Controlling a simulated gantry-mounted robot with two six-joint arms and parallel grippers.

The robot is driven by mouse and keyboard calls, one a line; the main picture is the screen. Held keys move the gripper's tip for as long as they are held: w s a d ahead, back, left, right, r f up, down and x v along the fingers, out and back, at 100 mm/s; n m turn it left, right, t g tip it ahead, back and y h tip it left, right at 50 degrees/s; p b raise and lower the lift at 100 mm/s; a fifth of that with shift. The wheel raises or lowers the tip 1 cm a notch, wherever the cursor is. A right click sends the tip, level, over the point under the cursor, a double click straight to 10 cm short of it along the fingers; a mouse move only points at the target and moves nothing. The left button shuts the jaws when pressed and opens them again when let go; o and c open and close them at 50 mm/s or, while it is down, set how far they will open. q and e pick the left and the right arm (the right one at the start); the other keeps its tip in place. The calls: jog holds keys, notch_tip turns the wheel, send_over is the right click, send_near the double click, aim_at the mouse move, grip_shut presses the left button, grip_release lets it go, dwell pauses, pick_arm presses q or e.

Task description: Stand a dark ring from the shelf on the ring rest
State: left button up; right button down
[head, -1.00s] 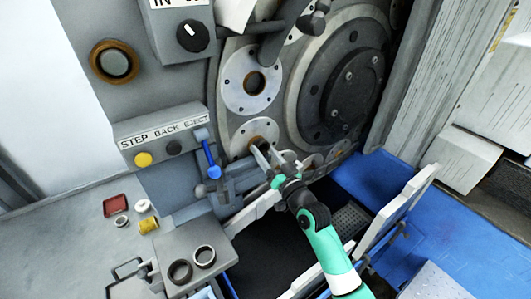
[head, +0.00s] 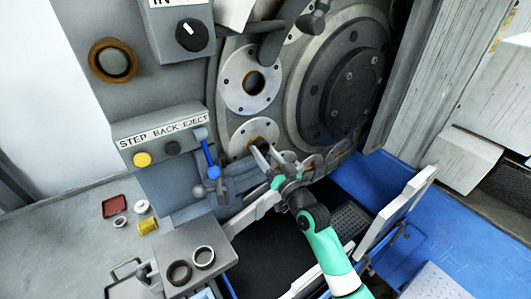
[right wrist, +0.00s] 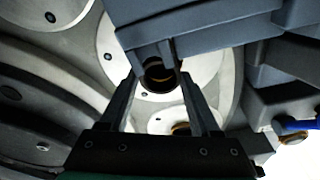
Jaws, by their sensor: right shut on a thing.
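My right gripper (head: 264,154) reaches to the lower flange of the machine. In the right wrist view its fingers (right wrist: 160,82) are shut on a dark ring (right wrist: 158,76), with a brown bore showing behind it. In the head view the held ring is too small to make out. I cannot clearly pick out the ring rest; the gripper and a grey block (right wrist: 215,32) crowd that spot. My left gripper is out of view.
The lower flange (head: 246,131) and upper flange (head: 236,80) are on the machine face. A blue-handled lever (head: 212,160) stands just left of my right gripper. A red tray (head: 116,206) and a yellow piece (head: 148,227) lie on the bench. A dark open bin (head: 270,252) lies below.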

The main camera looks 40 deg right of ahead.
jog(key=shift+a+f, duration=0.1)
jog(key=shift+f, duration=0.8)
jog(key=shift+c, duration=2.3)
grip_release()
jog(key=o, duration=0.3)
jog(key=shift+o, duration=0.7)
jog(key=shift+a, duration=0.15)
jog(key=shift+r, duration=0.15)
jog(key=shift+r, duration=0.2)
jog(key=shift+s, duration=0.15)
